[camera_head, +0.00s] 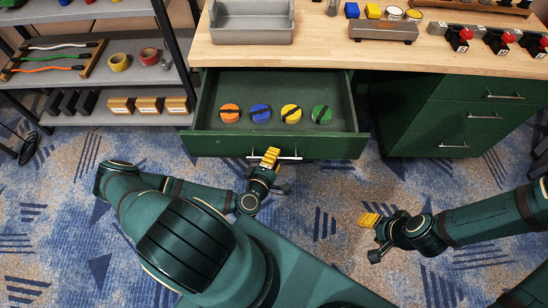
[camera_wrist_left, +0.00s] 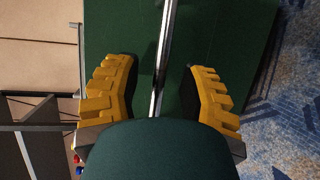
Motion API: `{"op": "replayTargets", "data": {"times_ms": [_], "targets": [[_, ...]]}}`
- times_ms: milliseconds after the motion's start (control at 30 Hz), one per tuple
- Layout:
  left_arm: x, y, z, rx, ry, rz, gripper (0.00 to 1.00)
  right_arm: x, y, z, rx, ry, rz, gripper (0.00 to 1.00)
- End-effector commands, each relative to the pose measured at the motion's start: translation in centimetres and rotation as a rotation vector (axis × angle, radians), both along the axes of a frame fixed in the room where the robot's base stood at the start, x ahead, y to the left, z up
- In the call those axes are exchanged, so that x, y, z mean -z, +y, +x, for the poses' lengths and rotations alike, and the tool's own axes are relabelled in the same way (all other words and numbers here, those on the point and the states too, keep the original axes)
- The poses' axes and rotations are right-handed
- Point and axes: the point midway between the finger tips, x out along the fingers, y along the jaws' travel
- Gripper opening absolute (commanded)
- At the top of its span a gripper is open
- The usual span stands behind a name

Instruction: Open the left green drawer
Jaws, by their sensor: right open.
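The left green drawer (camera_head: 215,118) is pulled out from under the wooden worktop, and its inside shows. Its silver bar handle (camera_head: 290,157) is on the front face. My left gripper (camera_head: 270,158) is at the handle's left part. In the left wrist view the handle bar (camera_wrist_left: 163,60) runs between the two yellow fingers (camera_wrist_left: 160,90), with a gap on each side, so the gripper is open around the bar. My right gripper (camera_head: 369,220) is open and empty, over the carpet to the right of the drawer.
In the drawer lie orange (camera_head: 230,114), blue (camera_head: 261,113), yellow (camera_head: 291,114) and green (camera_head: 322,115) round items. A grey shelf (camera_head: 120,83) stands at left. A closed green drawer cabinet (camera_head: 440,125) is at right. The worktop (camera_head: 330,50) holds a grey tray (camera_head: 252,22). Carpet in front is clear.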

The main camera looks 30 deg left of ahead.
Motion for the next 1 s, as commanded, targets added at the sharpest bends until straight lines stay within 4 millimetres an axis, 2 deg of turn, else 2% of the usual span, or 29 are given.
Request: {"op": "replayTargets", "data": {"times_ms": [267,700,1000], "targets": [[-0.1,0.0,-0.4,-0.001,-0.001,0.001,0.41,0.0,0.0,0.0,0.000,0.000,0.000,0.47],[-1.2,-0.9,-6.3,0.000,0.000,0.000,0.41,0.0,0.0,0.0,0.000,0.000,0.000,0.47],[-1.4,-1.1,-7.3,-0.001,-0.001,0.000,0.41,0.0,0.0,0.0,0.000,0.000,0.000,0.47]]}}
